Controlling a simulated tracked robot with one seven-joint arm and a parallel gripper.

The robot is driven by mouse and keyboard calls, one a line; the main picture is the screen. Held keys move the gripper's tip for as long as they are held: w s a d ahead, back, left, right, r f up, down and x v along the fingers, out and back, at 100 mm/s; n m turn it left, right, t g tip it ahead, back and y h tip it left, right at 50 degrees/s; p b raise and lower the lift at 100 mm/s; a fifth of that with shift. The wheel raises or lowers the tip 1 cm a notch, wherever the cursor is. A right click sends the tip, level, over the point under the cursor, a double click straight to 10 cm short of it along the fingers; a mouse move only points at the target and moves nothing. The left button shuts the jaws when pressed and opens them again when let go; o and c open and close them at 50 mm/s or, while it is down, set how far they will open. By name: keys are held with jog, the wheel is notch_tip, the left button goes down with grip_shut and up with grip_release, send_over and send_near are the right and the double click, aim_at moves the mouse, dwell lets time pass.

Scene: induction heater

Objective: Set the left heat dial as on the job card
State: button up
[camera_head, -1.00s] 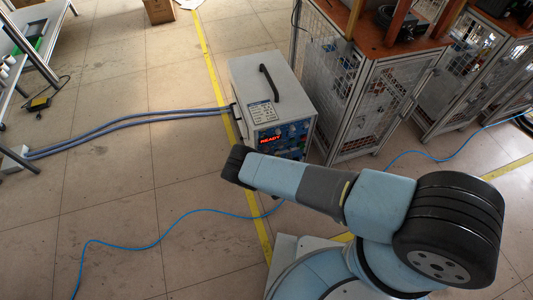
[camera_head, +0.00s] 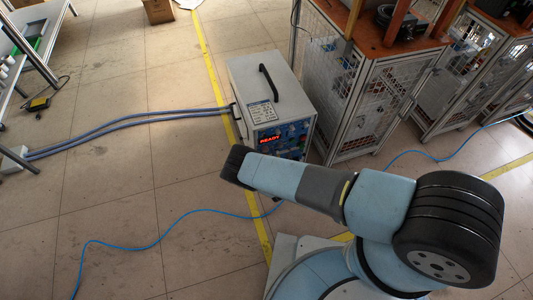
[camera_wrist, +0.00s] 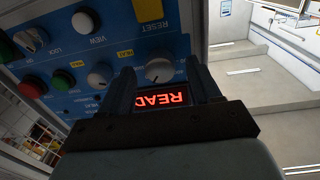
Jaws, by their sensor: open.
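The grey induction heater (camera_head: 250,75) stands on the floor, its blue front panel partly hidden by my arm in the head view. In the wrist view the blue panel (camera_wrist: 60,55) appears upside down. My gripper (camera_wrist: 163,80) is open, its two dark fingers on either side of a round grey dial (camera_wrist: 159,70) with a pointer mark. I cannot tell whether they touch it. Another grey dial (camera_wrist: 100,75) sits just left of the fingers. The red display (camera_wrist: 165,99) reads READY, partly covered by my gripper. A white printed card (camera_head: 262,112) lies on the heater's top; its text is unreadable.
A caged workbench (camera_head: 365,90) stands right of the heater. Grey hoses (camera_head: 130,120) and a blue cable (camera_head: 180,220) cross the floor.

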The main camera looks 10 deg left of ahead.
jog(key=v, duration=1.2)
jog(key=shift+s+d, duration=0.2)
jog(key=shift+s, duration=0.1)
jog(key=shift+s, duration=0.1)
